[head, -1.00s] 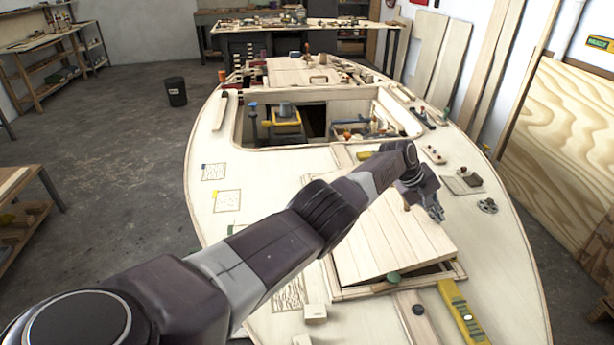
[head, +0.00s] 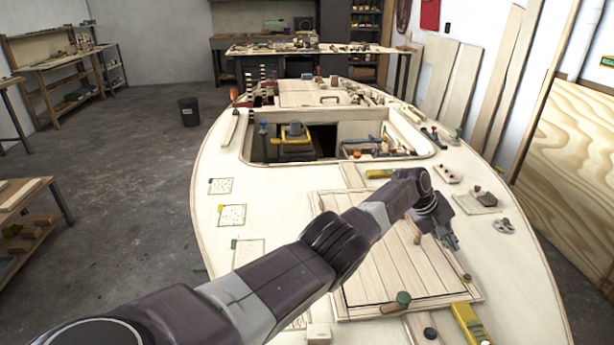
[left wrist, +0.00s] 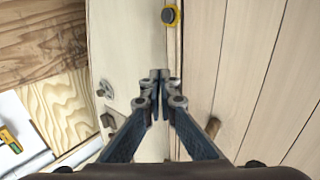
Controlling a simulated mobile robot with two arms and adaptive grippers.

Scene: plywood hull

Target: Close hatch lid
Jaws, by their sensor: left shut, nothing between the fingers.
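The hatch lid (head: 385,268) is a pale planked panel on the deck. It lies down in its wooden frame, flat or nearly so, with a thin dark line along its near edge. A small wooden peg (head: 418,238) stands on the lid. My left gripper (head: 455,245) is shut and empty over the lid's right edge. In the left wrist view the closed fingertips (left wrist: 158,76) are beside the lid's edge, with the planks (left wrist: 245,60) to the right; contact cannot be told. My right gripper is out of view.
A green knob (head: 403,298) is at the lid's near edge and a dark-topped yellow knob (head: 466,277) near its right corner. A yellow tool (head: 470,324) lies close by. Beyond is an open cockpit well (head: 325,140) with tools. Right of the lid the deck is mostly clear.

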